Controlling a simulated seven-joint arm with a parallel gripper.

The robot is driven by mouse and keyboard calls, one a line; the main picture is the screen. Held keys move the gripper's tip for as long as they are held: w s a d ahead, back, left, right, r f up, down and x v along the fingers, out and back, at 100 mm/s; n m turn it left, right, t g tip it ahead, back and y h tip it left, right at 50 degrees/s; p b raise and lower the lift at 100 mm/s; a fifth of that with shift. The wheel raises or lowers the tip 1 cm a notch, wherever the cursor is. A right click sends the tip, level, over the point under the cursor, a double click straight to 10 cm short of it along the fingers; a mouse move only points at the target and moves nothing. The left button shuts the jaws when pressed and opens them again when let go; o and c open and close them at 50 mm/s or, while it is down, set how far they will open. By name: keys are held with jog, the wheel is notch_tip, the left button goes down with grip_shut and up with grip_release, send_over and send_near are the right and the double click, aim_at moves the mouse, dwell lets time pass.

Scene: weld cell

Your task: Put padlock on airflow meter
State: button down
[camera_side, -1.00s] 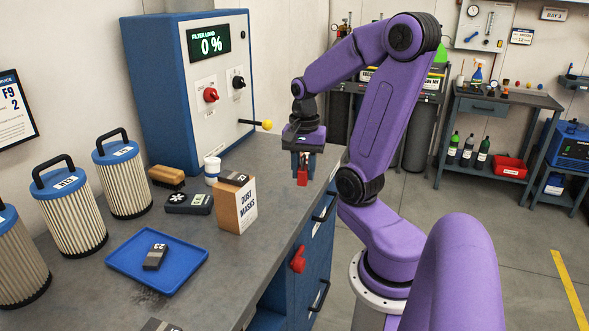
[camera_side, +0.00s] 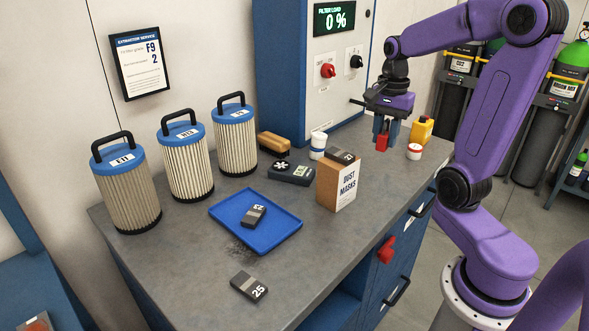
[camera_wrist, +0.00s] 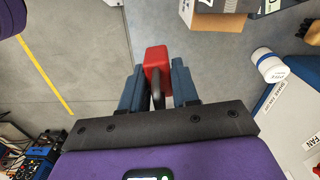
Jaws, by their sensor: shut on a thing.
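A red padlock (camera_side: 381,142) hangs from my gripper (camera_side: 386,128), which is shut on it. In the wrist view the red body (camera_wrist: 157,58) sticks out beyond the fingertips of my gripper (camera_wrist: 158,85), with the dark shackle between the fingers. The airflow meter (camera_side: 290,172) is a dark device with a round fan and a small display. It lies flat on the bench behind the cardboard box, with bare top. My gripper is above the bench, right of the meter and apart from it.
The dust mask box (camera_side: 338,187) stands between meter and gripper, with a dark block (camera_side: 341,156) on top. A white jar (camera_side: 318,146), brush (camera_side: 273,144) and filter (camera_side: 234,140) surround the meter. A blue tray (camera_side: 237,228) lies in front. A yellow bottle (camera_side: 422,131) stands right.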

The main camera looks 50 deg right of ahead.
jog(key=w+a, duration=0.2)
jog(key=w, duration=1.2)
jog(key=m, duration=0.2)
send_over(292, 168)
notch_tip(292, 168, down, 3)
notch_tip(292, 168, down, 10)
jog(key=shift+s+r, duration=0.1)
jog(key=shift+s, duration=0.05)
jog(key=c, duration=0.8)
grip_release()
jog(key=shift+f, duration=0.2)
jog(key=shift+c, duration=0.2)
